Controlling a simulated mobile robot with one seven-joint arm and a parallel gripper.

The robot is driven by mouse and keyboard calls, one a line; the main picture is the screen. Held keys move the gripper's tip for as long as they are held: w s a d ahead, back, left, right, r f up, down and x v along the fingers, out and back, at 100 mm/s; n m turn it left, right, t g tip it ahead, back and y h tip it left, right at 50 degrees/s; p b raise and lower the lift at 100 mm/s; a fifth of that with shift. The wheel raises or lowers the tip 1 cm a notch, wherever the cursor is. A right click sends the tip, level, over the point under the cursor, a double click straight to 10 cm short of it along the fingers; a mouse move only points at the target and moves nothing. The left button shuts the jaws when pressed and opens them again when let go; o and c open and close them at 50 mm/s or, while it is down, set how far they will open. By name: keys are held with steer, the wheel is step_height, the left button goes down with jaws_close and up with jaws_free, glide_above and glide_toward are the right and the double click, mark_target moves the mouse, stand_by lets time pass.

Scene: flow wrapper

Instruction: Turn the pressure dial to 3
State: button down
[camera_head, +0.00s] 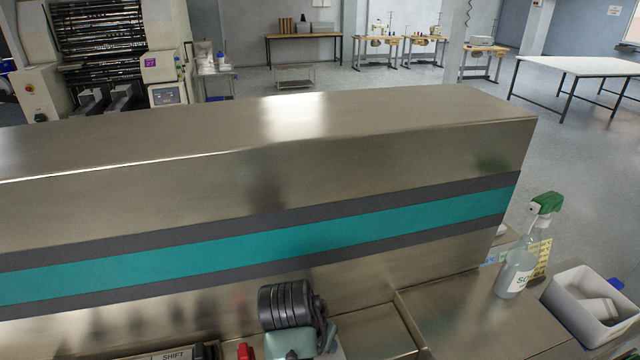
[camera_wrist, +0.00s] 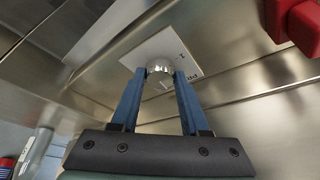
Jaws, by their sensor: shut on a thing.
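The pressure dial (camera_wrist: 160,72) is a small silver knob on a white plate (camera_wrist: 150,48) with small dark markings, seen in the wrist view. My gripper (camera_wrist: 158,82) has its two blue fingers on either side of the knob, shut on it. The number the dial points to is too small to read. In the head view, my dark grey wrist (camera_head: 290,303) is at the bottom centre, close to the machine front; the dial and fingertips are hidden there.
A steel machine housing (camera_head: 250,130) with a teal stripe spans the head view. A red block-shaped part (camera_wrist: 294,22) is right of the dial in the wrist view. A spray bottle (camera_head: 515,270) and a white bin (camera_head: 590,310) stand at the right on the steel surface.

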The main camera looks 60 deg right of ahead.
steer(key=m+g, duration=0.2)
steer(key=m, duration=0.2)
steer(key=shift+w+m+b, duration=0.15)
steer(key=shift+m+b, duration=0.25)
stand_by(0.4)
steer(key=shift+c, duration=2)
jaws_free()
steer(key=v, duration=1.3)
steer(key=shift+d, duration=0.15)
